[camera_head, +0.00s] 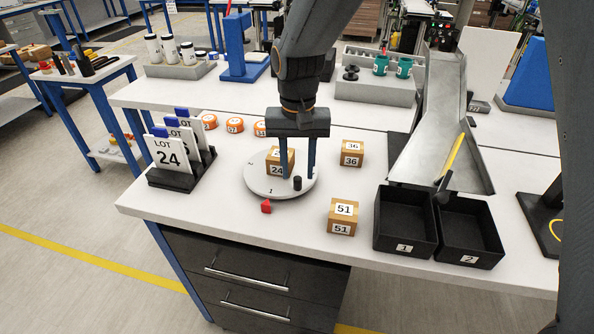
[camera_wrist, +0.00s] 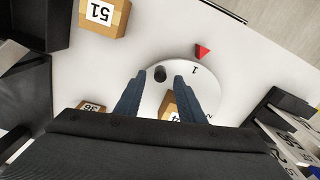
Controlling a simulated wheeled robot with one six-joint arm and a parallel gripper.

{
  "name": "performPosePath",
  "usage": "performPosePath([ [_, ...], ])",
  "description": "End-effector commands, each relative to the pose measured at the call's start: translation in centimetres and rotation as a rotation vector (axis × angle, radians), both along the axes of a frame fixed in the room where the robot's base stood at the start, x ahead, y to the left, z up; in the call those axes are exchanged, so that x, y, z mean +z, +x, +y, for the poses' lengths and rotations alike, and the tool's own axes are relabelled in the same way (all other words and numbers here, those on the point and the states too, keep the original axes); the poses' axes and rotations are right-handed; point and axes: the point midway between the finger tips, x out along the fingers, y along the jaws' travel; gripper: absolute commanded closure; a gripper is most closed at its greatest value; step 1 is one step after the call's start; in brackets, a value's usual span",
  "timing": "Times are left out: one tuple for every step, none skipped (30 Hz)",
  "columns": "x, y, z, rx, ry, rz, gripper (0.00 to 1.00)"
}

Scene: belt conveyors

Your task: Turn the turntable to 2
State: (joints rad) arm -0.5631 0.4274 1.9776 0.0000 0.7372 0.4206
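The turntable (camera_head: 262,186) is a white disc on the bench, also in the wrist view (camera_wrist: 151,100). A black upright knob (camera_head: 297,183) stands near its front right edge. A wooden box marked 24 (camera_head: 277,169) sits on the disc. The disc's mark 1 faces a red pointer (camera_head: 266,206) on the bench; the pointer also shows in the wrist view (camera_wrist: 202,51). My gripper (camera_wrist: 158,84) is open above the disc, fingers pointing down. In the wrist view the knob (camera_wrist: 160,74) appears between and just beyond the fingertips; I cannot tell whether they touch it.
Boxes marked 36 (camera_head: 351,154) and 51 (camera_head: 342,216) stand right of the turntable. Black bins 1 (camera_head: 404,247) and 2 (camera_head: 468,259) are at the front right, below a metal chute (camera_head: 432,120). A LOT card rack (camera_head: 181,181) stands left. Orange discs (camera_head: 234,126) lie behind.

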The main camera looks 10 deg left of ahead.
Motion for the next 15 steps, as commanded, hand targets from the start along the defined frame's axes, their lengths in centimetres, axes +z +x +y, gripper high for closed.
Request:
performPosePath([
  [-0.6,-0.1,0.0,0.0,-0.001,0.003,0.64],
  [-0.9,-0.1,0.0,0.0,-0.001,0.002,0.64],
  [-1.3,-0.1,0.0,0.001,-0.001,0.002,0.64],
  [-1.6,-0.1,0.0,0.001,-0.001,0.002,0.64],
  [-1.8,-0.1,0.0,0.001,-0.001,0.001,0.64],
  [-2.0,-0.1,0.1,0.002,0.0,0.001,0.64],
  [-2.2,-0.1,0.1,0.002,0.0,0.0,0.64],
  [-2.2,-0.1,0.1,0.002,0.0,0.0,0.64],
  [-2.3,-0.1,0.1,0.003,0.0,0.0,0.64],
  [-2.4,-0.1,0.1,0.003,0.0,0.0,0.64],
  [-2.4,-0.1,0.2,0.004,0.0,-0.001,0.64],
  [-2.4,-0.1,0.2,0.004,0.0,-0.001,0.64],
  [-2.4,-0.1,0.2,0.004,0.0,-0.001,0.64],
  [-2.4,-0.1,0.2,0.004,0.0,-0.001,0.64],
  [-2.4,-0.1,0.2,0.004,0.0,-0.001,0.64],
])
